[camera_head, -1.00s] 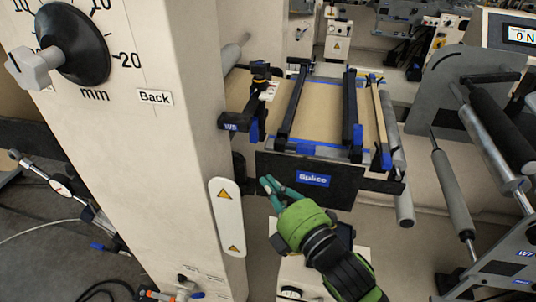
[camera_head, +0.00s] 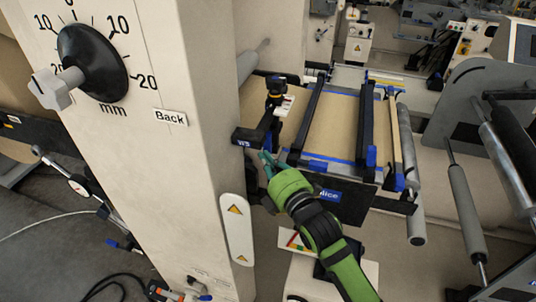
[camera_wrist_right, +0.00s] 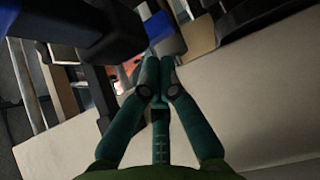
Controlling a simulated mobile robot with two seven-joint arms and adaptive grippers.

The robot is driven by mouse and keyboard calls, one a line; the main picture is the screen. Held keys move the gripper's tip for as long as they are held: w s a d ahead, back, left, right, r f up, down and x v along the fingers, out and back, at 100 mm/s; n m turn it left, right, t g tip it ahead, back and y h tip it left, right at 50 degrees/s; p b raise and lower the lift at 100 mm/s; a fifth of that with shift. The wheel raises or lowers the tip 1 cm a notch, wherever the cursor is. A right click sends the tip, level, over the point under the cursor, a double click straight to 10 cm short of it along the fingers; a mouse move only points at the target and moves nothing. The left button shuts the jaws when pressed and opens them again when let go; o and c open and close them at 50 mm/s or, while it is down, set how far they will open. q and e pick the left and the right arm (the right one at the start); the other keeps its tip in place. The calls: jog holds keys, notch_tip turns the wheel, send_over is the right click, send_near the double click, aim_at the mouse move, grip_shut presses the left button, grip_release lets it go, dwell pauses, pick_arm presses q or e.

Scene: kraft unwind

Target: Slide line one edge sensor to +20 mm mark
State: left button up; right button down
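A black bracket (camera_head: 255,138) with a blue "W"-marked tag sticks out at the left side of the splice table (camera_head: 325,125). My right gripper (camera_head: 267,159) is just below and in front of the bracket. In the right wrist view its green fingers (camera_wrist_right: 158,66) are together with nothing seen between them, just below a blue-and-black part (camera_wrist_right: 165,38). Contact cannot be told. My left gripper is not in view.
A pale column (camera_head: 185,150) stands left of my right arm, with a black dial knob (camera_head: 92,62) and a mm scale to 20. Grey rollers (camera_head: 465,205) stand to the right.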

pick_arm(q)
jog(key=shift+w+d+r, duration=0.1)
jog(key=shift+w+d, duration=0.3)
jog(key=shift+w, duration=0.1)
pick_arm(e)
jog(key=shift+w+d+f, duration=0.1)
jog(key=shift+w, duration=0.2)
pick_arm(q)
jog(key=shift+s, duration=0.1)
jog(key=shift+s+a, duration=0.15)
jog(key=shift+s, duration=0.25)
pick_arm(e)
jog(key=shift+w+d, duration=0.2)
jog(key=shift+w, duration=0.35)
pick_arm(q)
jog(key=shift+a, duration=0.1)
